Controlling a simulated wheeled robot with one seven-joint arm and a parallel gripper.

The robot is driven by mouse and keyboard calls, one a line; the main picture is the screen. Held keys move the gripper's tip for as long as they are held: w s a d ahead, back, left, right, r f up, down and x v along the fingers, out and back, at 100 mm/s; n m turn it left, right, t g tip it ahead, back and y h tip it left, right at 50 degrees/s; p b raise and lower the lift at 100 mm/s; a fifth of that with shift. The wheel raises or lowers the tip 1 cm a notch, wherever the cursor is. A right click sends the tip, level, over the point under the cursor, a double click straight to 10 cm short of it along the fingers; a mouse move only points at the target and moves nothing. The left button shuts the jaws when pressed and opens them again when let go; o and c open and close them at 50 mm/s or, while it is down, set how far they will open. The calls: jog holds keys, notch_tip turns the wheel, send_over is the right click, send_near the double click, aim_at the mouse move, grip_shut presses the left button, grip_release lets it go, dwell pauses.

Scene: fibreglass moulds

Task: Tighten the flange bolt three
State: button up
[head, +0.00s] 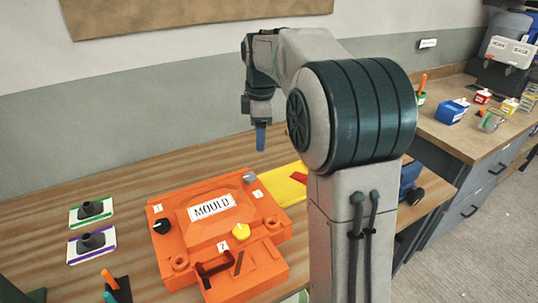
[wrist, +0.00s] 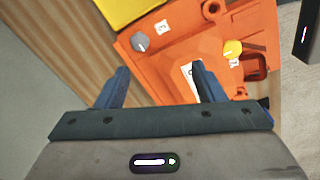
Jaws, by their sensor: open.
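The orange mould (head: 212,240) lies on the wooden bench with a "MOULD" plate on top. It carries a black knob (head: 161,225) by label 1, a yellow knob (head: 240,231) by label 2, and a grey knob (head: 249,178) at the back right corner by a label too small to read. The grey knob also shows in the wrist view (wrist: 139,42), beyond the fingertips and between their lines, with a pale mark on its face. My gripper (head: 260,137) is open and empty, above and behind the mould, apart from the grey knob. Both blue fingers (wrist: 160,80) show in the wrist view.
A yellow sheet or tray (head: 286,188) lies right of the mould. Two dark fittings on cards (head: 92,209) (head: 92,243) and an orange-handled tool (head: 110,280) are at left. A side bench (head: 460,135) holds small containers. The wall runs behind.

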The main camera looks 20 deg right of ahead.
jog(key=s+r+m+p, duration=0.1)
jog(key=s+m, duration=0.3)
jog(key=s, duration=0.4)
jog(key=s+a+r+m+t+p, duration=0.1)
jog(key=s+r+m+p, duration=0.1)
jog(key=s+m, duration=0.3)
jog(key=s, duration=0.3)
jog(key=shift+a+t, duration=0.25)
jog(key=shift+t, duration=0.05)
jog(key=shift+d, duration=0.15)
jog(key=shift+c, duration=1.2)
jog(key=shift+w, duration=0.2)
jog(key=m+t+b, duration=0.2)
jog(key=m+b, duration=0.2)
send_near(250, 175)
jog(key=shift+y, duration=0.4)
jog(key=x, duration=0.5)
jog(key=p+x, duration=0.1)
jog(key=x, duration=0.2)
jog(key=shift+w+d+f, duration=0.15)
jog(key=shift+d, duration=0.15)
